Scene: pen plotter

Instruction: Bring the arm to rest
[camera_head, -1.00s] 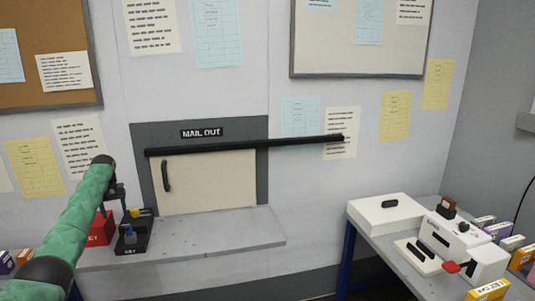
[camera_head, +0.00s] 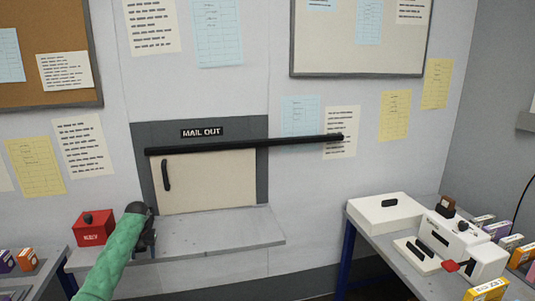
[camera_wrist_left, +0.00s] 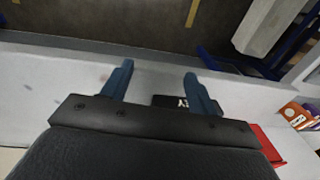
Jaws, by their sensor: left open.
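My left arm in its green sleeve comes in from the lower left of the head view. Its left gripper (camera_head: 146,241) is over the left end of the grey ledge, mostly hidden behind my own wrist. In the left wrist view the two blue fingers of the left gripper (camera_wrist_left: 158,78) are apart, with nothing held between them. A small black block with white lettering (camera_wrist_left: 172,101) shows beyond and partly between the fingers; I cannot tell its distance from them. My right gripper is in neither view.
A red box (camera_head: 95,228) stands left of my wrist. The grey ledge (camera_head: 225,235) is clear to the right, below the closed mail-out hatch (camera_head: 212,182) with a black bar (camera_head: 245,145) across it. A white machine (camera_head: 455,240) stands on the right table.

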